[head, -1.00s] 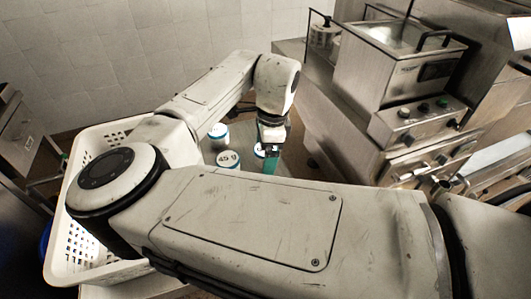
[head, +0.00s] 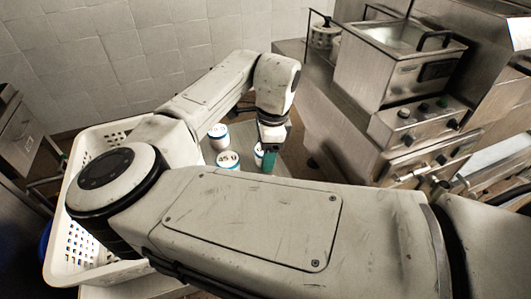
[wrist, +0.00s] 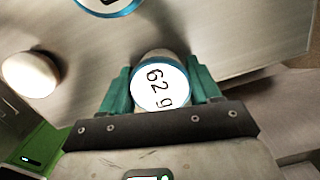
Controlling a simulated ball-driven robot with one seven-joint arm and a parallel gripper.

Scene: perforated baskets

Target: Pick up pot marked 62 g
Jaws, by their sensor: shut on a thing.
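The pot marked 62 g (wrist: 160,86) has a white round lid with a blue rim and shows in the wrist view. My gripper (wrist: 162,92) has its green fingers shut on either side of it. In the head view my gripper (head: 267,158) points down over the metal surface, and a small part of the held pot (head: 258,157) shows at its left. I cannot tell whether the pot's base touches the surface.
A pot marked 45 g (head: 228,160) stands just left of my gripper, with another white pot (head: 218,136) behind it. A white perforated basket (head: 78,195) is at left. A steel fryer (head: 390,75) stands close at right.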

